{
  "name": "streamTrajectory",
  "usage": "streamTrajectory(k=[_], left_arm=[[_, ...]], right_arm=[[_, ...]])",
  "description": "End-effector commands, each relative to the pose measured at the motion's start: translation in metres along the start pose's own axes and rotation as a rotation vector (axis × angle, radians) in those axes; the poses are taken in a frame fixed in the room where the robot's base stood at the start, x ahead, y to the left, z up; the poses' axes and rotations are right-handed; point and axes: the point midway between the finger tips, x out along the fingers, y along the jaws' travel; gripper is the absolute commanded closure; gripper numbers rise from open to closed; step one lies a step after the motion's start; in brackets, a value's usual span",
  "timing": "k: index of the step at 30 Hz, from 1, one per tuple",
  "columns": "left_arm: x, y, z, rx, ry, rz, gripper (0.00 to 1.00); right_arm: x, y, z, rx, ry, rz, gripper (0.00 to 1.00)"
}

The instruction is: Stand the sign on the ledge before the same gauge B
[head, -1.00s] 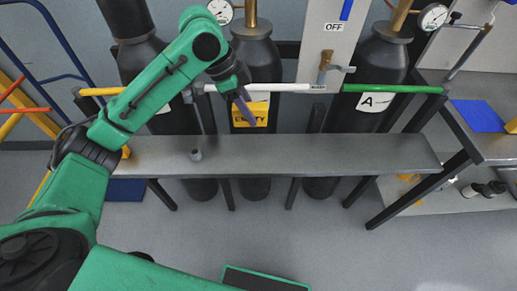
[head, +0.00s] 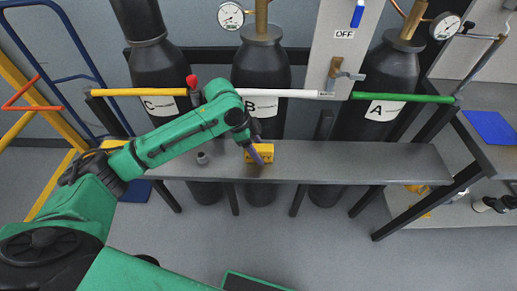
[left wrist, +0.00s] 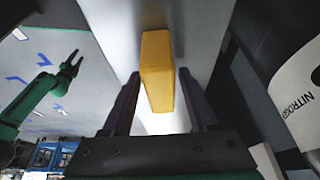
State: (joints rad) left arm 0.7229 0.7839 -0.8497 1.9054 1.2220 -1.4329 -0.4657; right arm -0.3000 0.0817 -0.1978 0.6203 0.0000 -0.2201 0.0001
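The yellow sign (head: 263,149) stands on the grey ledge (head: 340,165), before the cylinder labelled B (head: 262,75). Its written face is not readable from here. My left gripper (head: 258,154) is at the sign. In the left wrist view the sign (left wrist: 158,70) lies between the two dark fingers, with a narrow gap on each side, so the gripper (left wrist: 160,95) looks open. A gauge (head: 231,15) sits at the top left of cylinder B. My right gripper (left wrist: 72,62) shows small in the left wrist view, its fingers apart and empty.
Cylinder C (head: 155,65) stands left and cylinder A (head: 385,80) right, with another gauge (head: 445,26) by it. A panel marked OFF (head: 340,60) has a valve. The ledge's right part is clear.

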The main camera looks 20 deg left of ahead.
Motion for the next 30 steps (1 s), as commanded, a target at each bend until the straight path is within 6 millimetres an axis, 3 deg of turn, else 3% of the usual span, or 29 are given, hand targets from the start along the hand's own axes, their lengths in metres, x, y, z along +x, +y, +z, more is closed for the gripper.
streamTrajectory(k=[11, 14, 24, 30], left_arm=[[-0.005, -0.001, -0.001, 0.001, -0.001, -0.002, 0.33], [-0.021, -0.001, -0.001, 0.0, 0.001, -0.004, 0.33], [-0.108, -0.001, -0.002, 0.0, 0.0, -0.002, 0.33], [-0.123, 0.0, -0.001, -0.001, -0.001, 0.0, 0.33]], right_arm=[[0.001, -0.001, 0.0, -0.003, 0.0, -0.002, 0.5], [-0.001, -0.001, 0.0, -0.003, 0.0, -0.002, 0.5], [-0.004, -0.003, -0.001, -0.002, 0.001, -0.004, 0.5], [-0.004, -0.003, -0.001, -0.002, 0.001, -0.004, 0.5]])
